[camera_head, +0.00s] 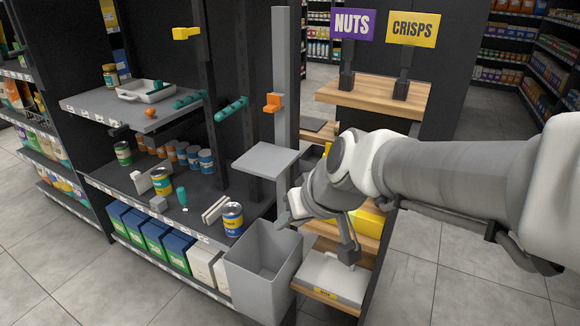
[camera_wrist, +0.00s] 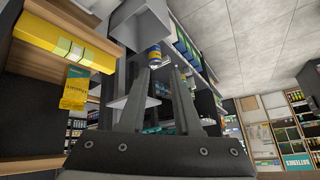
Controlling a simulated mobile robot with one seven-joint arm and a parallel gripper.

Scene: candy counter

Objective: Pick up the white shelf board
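A thin white board (camera_head: 215,209) with a narrow double edge lies on the dark middle shelf in the head view, just left of a blue and yellow can (camera_head: 232,219). I take it as the white shelf board; another small white panel (camera_head: 141,182) stands farther left. My gripper (camera_head: 286,212) is right of the can, above the grey bin, apart from the board, and partly hidden by my wrist. In the wrist view my gripper (camera_wrist: 157,82) has its two long fingers spread with nothing between them. The can (camera_wrist: 154,57) shows beyond the fingertips; I cannot make out the board there.
The open grey bin (camera_head: 262,262) stands before the shelf's right end. A grey plate (camera_head: 268,159) juts from a post above. A wooden rack (camera_head: 375,97) is right, with a white box (camera_head: 331,277) low down. Teal rods (camera_head: 231,108) project over the middle shelf.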

